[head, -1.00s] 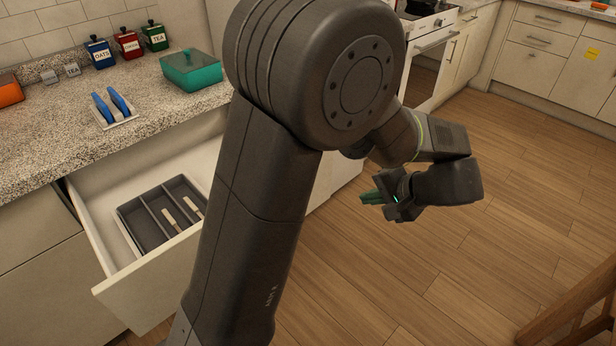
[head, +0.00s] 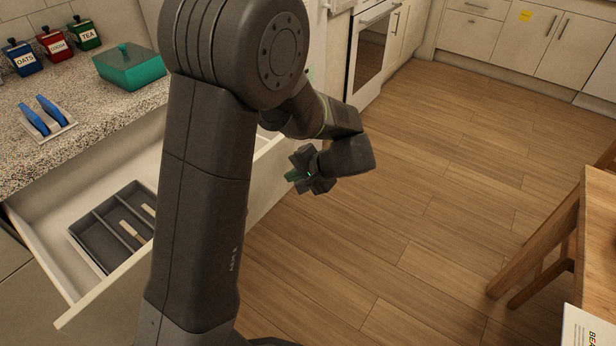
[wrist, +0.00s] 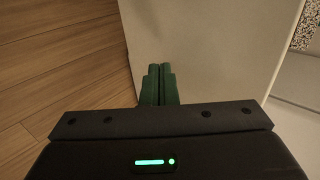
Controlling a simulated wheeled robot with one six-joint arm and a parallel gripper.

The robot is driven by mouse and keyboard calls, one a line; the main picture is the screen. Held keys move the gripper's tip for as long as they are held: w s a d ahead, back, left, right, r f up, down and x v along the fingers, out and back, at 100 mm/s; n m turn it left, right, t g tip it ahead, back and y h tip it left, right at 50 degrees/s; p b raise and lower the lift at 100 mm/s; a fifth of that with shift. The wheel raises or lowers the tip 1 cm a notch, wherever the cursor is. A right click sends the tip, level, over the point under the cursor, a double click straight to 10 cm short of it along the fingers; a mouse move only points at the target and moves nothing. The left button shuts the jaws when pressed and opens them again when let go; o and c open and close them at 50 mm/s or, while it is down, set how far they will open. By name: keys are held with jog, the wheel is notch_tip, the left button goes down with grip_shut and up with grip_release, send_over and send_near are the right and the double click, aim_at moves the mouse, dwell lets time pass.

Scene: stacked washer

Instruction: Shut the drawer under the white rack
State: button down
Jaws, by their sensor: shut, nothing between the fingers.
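The drawer (head: 105,291) under the white rack stands open, pulled out from below the counter. A grey divided tray (head: 92,238) with light-handled utensils lies inside it. The white rack (head: 57,128) stands on the counter above and holds blue items. My arm hides the middle of the drawer. My gripper (head: 291,175) is shut and empty, near the right part of the drawer front, on its outer side. In the wrist view its green fingertips (wrist: 160,68) point at a pale panel (wrist: 215,45), which looks like the drawer front. I cannot tell whether they touch.
The speckled counter (head: 95,95) carries a green lidded dish (head: 130,68) and several labelled canisters (head: 54,47). An oven (head: 371,50) and cabinets stand behind. Wooden furniture (head: 545,240) is at the right. The wooden floor (head: 400,220) between is clear.

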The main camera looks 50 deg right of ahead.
jog(key=shift+w, duration=0.75)
jog(key=w, duration=2.4)
jog(key=w+a+b, duration=0.1)
jog(key=w, duration=1.1)
jog(key=shift+w+a, duration=0.1)
